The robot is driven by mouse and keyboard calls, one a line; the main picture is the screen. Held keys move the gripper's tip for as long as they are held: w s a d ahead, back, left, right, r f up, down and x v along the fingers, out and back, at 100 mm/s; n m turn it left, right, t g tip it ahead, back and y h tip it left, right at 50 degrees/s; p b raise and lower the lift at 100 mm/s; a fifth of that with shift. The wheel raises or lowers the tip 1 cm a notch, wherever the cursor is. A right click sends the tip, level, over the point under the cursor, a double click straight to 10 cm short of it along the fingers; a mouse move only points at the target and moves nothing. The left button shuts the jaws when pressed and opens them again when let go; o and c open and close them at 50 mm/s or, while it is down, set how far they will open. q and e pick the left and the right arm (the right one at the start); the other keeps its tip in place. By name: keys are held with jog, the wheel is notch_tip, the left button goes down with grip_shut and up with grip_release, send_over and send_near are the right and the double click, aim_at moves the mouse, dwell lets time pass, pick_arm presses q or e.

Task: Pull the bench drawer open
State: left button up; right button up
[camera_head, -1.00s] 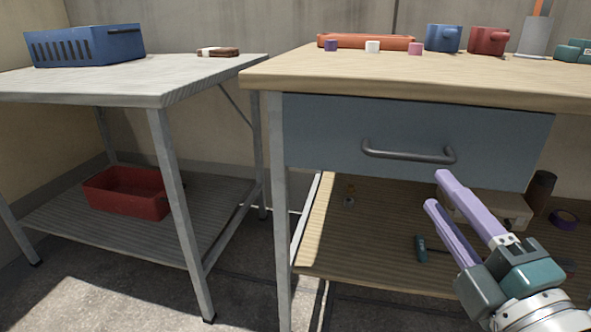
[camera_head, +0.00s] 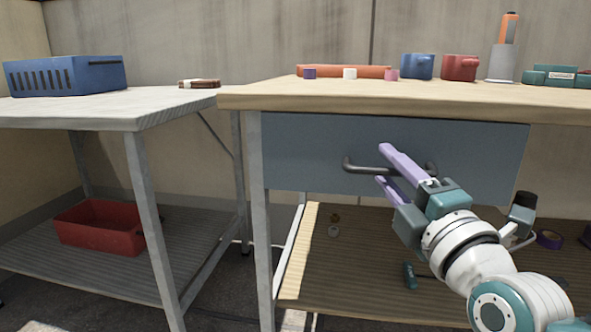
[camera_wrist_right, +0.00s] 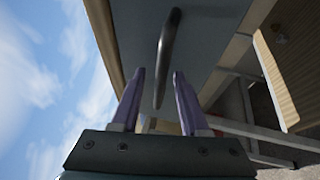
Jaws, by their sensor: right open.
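The bench drawer (camera_head: 310,155) has a blue-grey front and sits shut under the wooden bench top. Its dark bar handle (camera_head: 352,165) runs level across the front, partly hidden behind my right gripper (camera_head: 388,166). The right gripper has two lilac fingers, spread apart and empty, in front of the handle. In the right wrist view the handle (camera_wrist_right: 167,58) lies ahead, between the lines of the two fingers (camera_wrist_right: 157,85), and its near end reaches the gap between the tips. I cannot tell whether they touch it. My left gripper is not in view.
The bench top (camera_head: 420,98) holds an orange tray (camera_head: 345,72), small blocks, a blue mug (camera_head: 417,66), a red mug (camera_head: 459,68) and a teal case (camera_head: 560,76). A grey table with a blue basket (camera_head: 66,76) and red bin (camera_head: 100,227) stands left. A lower shelf (camera_head: 340,275) lies below the drawer.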

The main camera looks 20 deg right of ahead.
jog(key=shift+c, duration=0.3)
grip_shut()
dwell(1.0)
